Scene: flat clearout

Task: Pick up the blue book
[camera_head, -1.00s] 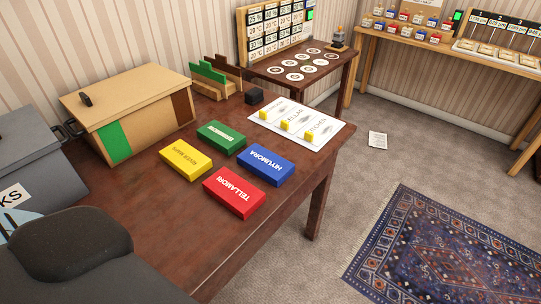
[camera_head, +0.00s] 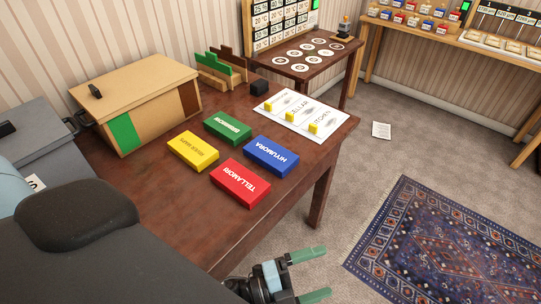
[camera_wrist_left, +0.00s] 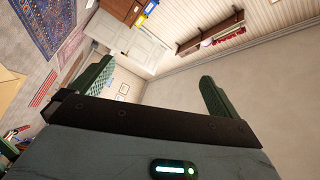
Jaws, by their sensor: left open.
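The blue book (camera_head: 271,157) lies flat on the dark red-brown table (camera_head: 185,225), near its right edge. The red book (camera_head: 241,184) lies in front of it, the green book (camera_head: 228,127) behind left, and the yellow book (camera_head: 193,151) to the left. My left gripper (camera_head: 318,272) is at the bottom of the head view, its two green fingers apart and empty. It is beyond the table's front right edge, apart from the blue book. In the left wrist view the open fingers (camera_wrist_left: 155,82) face walls and a door, with no book between them. My right gripper is not in view.
A white sheet with yellow blocks (camera_head: 305,118) lies behind the blue book. A wooden box (camera_head: 138,97) with green and brown patches stands at the back left, beside a grey box (camera_head: 40,140). The floor right of the table is open, with a patterned rug (camera_head: 450,245).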

